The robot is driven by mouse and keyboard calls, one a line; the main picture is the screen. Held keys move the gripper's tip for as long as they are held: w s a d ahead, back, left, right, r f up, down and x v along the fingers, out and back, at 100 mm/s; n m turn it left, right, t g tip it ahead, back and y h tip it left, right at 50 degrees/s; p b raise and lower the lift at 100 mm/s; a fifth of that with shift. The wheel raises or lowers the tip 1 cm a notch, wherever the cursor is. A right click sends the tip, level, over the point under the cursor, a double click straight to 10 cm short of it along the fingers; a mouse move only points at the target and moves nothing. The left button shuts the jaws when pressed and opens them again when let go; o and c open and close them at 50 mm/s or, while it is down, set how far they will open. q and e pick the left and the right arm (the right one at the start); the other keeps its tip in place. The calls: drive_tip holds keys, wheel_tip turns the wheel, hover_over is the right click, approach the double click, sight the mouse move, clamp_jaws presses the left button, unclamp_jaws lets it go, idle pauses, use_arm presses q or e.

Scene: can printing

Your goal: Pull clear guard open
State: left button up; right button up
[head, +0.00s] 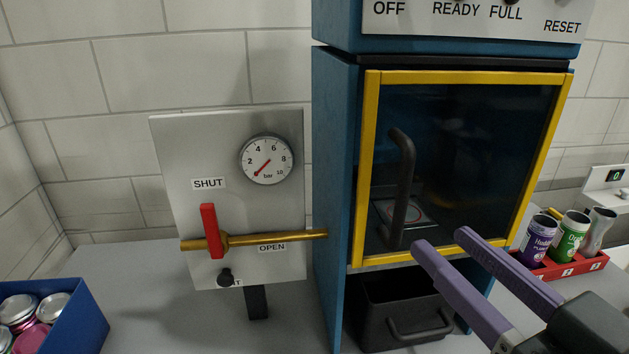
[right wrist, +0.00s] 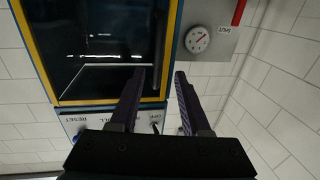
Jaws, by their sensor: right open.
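The clear guard (head: 470,77) is a dark see-through panel in a yellow frame on the front of the blue machine; it looks closed against the cabinet. Its black upright bar handle (head: 404,185) is on the left part of the panel. My right gripper (head: 441,239) has two purple fingers, spread apart and empty, in front of the guard's lower edge, right of and below the handle in the head view. In the right wrist view the handle (right wrist: 160,35) shows beyond the open fingertips (right wrist: 160,72), not between them. My left gripper is not in view.
A steel panel (head: 170,150) with a gauge (head: 266,159) and a red lever (head: 211,231) stands left. A black bin (head: 385,289) sits below the guard. A blue crate of cans (head: 75,318) is at lower left, a red can rack (head: 592,263) at right.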

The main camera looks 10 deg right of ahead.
sight(405, 204)
drive_tip(key=p+x, duration=0.1)
drive_tip(key=x, duration=0.8)
drive_tip(key=shift+w+d+r, duration=0.1)
clamp_jaws()
idle(1.3)
